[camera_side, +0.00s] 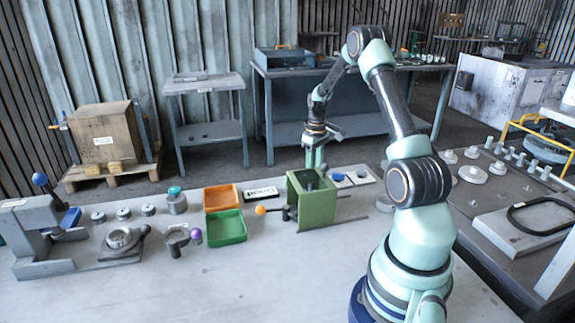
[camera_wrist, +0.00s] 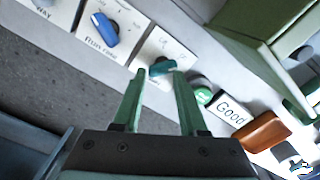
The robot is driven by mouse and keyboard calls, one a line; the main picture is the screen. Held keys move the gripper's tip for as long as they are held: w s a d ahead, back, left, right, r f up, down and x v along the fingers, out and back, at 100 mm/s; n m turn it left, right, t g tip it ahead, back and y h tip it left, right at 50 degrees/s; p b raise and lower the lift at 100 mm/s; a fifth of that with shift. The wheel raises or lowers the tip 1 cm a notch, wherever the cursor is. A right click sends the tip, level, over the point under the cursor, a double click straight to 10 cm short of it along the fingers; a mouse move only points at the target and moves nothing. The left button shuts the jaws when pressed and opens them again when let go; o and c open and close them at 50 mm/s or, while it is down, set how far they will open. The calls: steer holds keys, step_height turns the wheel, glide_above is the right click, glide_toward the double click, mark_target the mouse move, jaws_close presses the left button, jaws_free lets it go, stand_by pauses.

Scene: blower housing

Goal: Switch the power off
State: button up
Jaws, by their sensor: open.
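My gripper (camera_wrist: 160,75) is open, with its two green fingers apart in the wrist view. A teal knob (camera_wrist: 164,67) on a white plate (camera_wrist: 150,46) shows between and just beyond the fingertips; I cannot tell whether they touch it. A blue knob (camera_wrist: 105,29) sits on the neighbouring white plate, whose label seems to start with "Filter". No label for power is readable. In the side view, my gripper (camera_side: 315,158) points down beside the green housing (camera_side: 312,212), near white plates with a blue knob (camera_side: 337,177) and a darker knob (camera_side: 361,174).
The green housing also shows in the wrist view (camera_wrist: 245,25). A green round part (camera_wrist: 203,95), a "Good" label (camera_wrist: 231,109) and an orange tray (camera_wrist: 263,131) lie to the right. In the side view, orange (camera_side: 221,197) and green (camera_side: 225,228) trays stand left of the housing.

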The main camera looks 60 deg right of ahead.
steer(key=m, duration=0.2)
steer(key=f+m, duration=0.1)
steer(key=m, duration=0.3)
steer(key=shift+s+a+f, duration=0.15)
steer(key=shift+a, duration=0.1)
steer(key=m, duration=0.7)
steer(key=shift+d+f, duration=0.1)
steer(key=shift+f, duration=0.5)
jaws_close()
